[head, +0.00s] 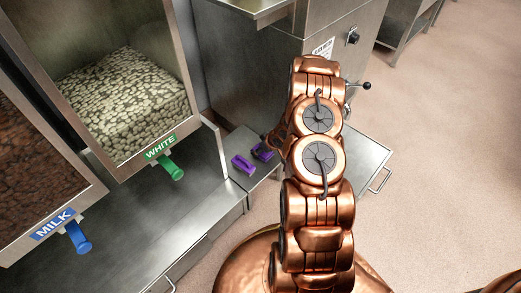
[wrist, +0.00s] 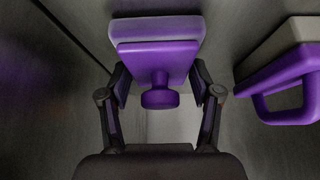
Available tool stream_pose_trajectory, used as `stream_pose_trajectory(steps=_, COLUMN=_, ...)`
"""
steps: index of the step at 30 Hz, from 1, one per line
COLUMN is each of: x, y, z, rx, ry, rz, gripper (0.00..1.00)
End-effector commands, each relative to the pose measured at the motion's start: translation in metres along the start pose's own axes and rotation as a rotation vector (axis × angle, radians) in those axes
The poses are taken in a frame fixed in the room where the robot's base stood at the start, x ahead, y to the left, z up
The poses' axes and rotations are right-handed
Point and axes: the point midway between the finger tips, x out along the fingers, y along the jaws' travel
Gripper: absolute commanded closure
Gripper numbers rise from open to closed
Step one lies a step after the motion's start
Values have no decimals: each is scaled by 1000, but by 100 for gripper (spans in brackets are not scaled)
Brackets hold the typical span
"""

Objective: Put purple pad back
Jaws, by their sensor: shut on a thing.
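In the wrist view, a purple pad (wrist: 155,60) with a round purple knob and a pale grey layer at its far side is between the two black fingers of my gripper (wrist: 160,78). The gripper is shut on it. Whether the pad touches the surface below I cannot tell. In the head view, two small purple things, one at the left (head: 242,164) and one at the right (head: 262,152), show on a steel ledge beside my arm. My gripper is mostly hidden behind the arm there.
A second purple piece with a loop handle and grey pad (wrist: 285,85) is close on the right in the wrist view. The white bin (head: 130,100) with its green tap and the milk bin (head: 35,165) with its blue tap stand left. A steel cabinet (head: 330,25) stands behind.

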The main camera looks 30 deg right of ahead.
Motion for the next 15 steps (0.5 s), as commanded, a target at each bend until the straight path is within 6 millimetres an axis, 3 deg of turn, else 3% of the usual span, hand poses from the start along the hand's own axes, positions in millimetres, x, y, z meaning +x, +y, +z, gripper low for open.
stream_pose_trajectory(steps=9, x=1, y=0, z=0, rx=-1, ry=1, rz=1, gripper=69)
stream_pose_trajectory(steps=10, x=1, y=1, z=0, rx=-1, ry=1, rz=1, gripper=34)
stream_pose_trajectory(steps=15, x=1, y=1, z=0, rx=-1, ry=1, rz=1, gripper=17)
